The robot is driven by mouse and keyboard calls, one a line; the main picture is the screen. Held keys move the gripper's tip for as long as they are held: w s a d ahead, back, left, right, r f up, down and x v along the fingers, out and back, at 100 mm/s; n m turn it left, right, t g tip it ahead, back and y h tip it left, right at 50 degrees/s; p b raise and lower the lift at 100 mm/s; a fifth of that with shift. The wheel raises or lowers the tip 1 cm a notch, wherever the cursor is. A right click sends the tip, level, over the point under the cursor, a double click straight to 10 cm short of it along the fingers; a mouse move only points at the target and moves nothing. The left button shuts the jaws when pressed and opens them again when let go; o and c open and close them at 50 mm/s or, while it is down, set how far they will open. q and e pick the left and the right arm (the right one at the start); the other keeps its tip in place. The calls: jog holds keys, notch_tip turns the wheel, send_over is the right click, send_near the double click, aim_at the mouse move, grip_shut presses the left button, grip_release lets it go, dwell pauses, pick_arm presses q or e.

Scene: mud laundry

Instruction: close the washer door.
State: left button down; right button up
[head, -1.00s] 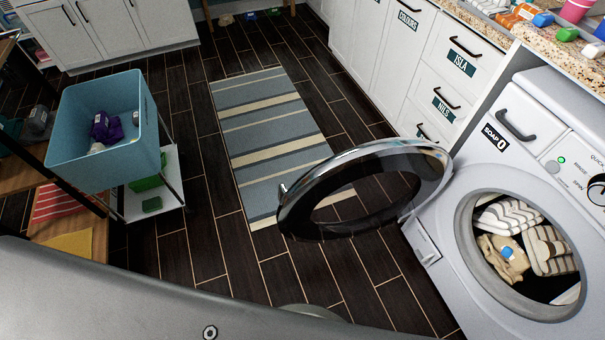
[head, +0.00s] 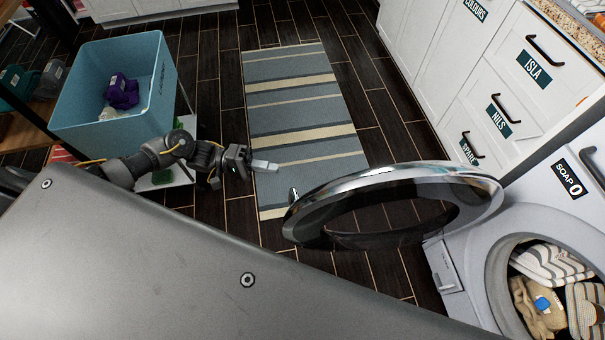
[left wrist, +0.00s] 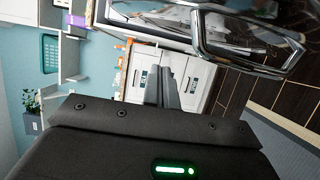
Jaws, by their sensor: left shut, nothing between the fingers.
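The washer (head: 465,260) stands at the right of the head view. Its round door (head: 400,208), a chrome ring with dark glass, is swung wide open on its hinge. Striped and tan laundry (head: 550,290) shows inside the drum opening. My left gripper (head: 272,166) is shut and empty, to the left of the door's free edge and apart from it. In the left wrist view the gripper's fingers (left wrist: 172,88) point forward, and the door's chrome rim and handle (left wrist: 250,45) show at the upper right. My right gripper is not in view.
A blue bin (head: 115,95) with a purple cloth (head: 122,92) stands at the left. A striped rug (head: 300,110) lies on the dark floor. White labelled drawers (head: 510,90) line the right side.

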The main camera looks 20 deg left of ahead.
pick_arm(q)
jog(key=s+d+p, duration=0.1)
jog(key=d+p, duration=0.1)
jog(key=d, duration=0.9)
jog(key=shift+s+d+p, duration=0.35)
jog(key=shift+p, duration=0.05)
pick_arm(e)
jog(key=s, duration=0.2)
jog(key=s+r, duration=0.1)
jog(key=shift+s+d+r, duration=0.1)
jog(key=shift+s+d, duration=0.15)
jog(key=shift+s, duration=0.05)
pick_arm(q)
jog(key=shift+s, duration=0.1)
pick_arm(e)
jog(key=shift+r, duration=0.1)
